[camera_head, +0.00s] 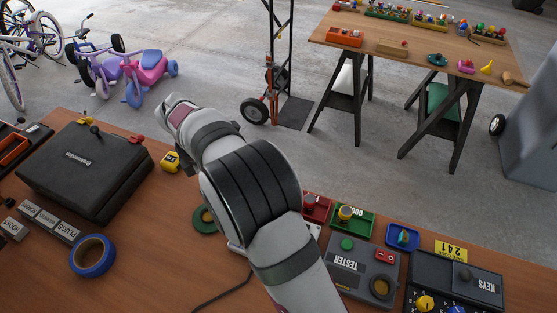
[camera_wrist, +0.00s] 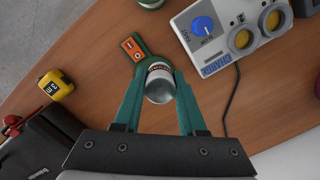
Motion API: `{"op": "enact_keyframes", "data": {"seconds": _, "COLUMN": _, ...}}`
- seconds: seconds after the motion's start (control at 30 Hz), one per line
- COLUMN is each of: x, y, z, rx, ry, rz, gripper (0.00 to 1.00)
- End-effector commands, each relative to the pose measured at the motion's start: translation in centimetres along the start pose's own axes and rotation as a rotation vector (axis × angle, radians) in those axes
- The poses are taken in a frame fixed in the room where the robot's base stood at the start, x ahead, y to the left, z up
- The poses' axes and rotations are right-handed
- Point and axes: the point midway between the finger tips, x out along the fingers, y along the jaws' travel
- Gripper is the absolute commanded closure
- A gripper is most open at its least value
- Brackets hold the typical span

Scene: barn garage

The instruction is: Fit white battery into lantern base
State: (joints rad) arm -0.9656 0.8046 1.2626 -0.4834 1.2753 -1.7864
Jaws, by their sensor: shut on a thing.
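My gripper (camera_wrist: 161,74) shows in the wrist view with two teal fingers shut on a white battery (camera_wrist: 159,86), a cylinder with a dark red-lettered band and a pale end facing the camera. A green lantern base (camera_wrist: 126,40) with an orange plate lies on the bench just beyond and under the battery, which hides part of it. I cannot tell whether the battery touches the base. In the head view my arm hides the gripper and battery; a green round part (camera_head: 203,219) shows at the arm's left edge.
A yellow tape measure (camera_head: 171,162), black case (camera_head: 85,172), blue tape roll (camera_head: 92,256) and tester box (camera_head: 352,266) stand around.

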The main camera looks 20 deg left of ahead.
Motion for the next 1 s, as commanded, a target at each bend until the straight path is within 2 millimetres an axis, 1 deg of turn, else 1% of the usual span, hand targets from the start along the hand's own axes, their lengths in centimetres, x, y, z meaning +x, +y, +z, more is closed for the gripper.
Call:
{"op": "enact_keyframes", "data": {"seconds": 0.03, "x": 0.5, "y": 0.2, "z": -1.6, "rx": -0.072, "ry": -0.002, "rz": 0.006, "gripper": 1.0}}
{"op": "enact_keyframes", "data": {"seconds": 0.1, "x": 1.0, "y": 0.5, "z": -3.2, "rx": -0.154, "ry": -0.004, "rz": 0.015, "gripper": 1.0}}
{"op": "enact_keyframes", "data": {"seconds": 0.2, "x": 1.4, "y": 0.7, "z": -4.3, "rx": -0.211, "ry": -0.006, "rz": 0.021, "gripper": 1.0}}
{"op": "enact_keyframes", "data": {"seconds": 0.27, "x": 1.8, "y": 0.7, "z": -4.5, "rx": -0.222, "ry": -0.006, "rz": 0.023, "gripper": 1.0}}
{"op": "enact_keyframes", "data": {"seconds": 0.5, "x": 5.0, "y": 0.6, "z": -4.8, "rx": -0.218, "ry": -0.005, "rz": 0.02, "gripper": 1.0}}
{"op": "enact_keyframes", "data": {"seconds": 0.63, "x": 6.3, "y": 0.6, "z": -5.0, "rx": -0.218, "ry": -0.005, "rz": 0.021, "gripper": 1.0}}
{"op": "enact_keyframes", "data": {"seconds": 0.8, "x": 7.0, "y": 0.7, "z": -5.0, "rx": -0.216, "ry": -0.004, "rz": 0.023, "gripper": 1.0}}
{"op": "enact_keyframes", "data": {"seconds": 1.0, "x": 7.1, "y": 0.7, "z": -5.0, "rx": -0.215, "ry": -0.004, "rz": 0.023, "gripper": 1.0}}
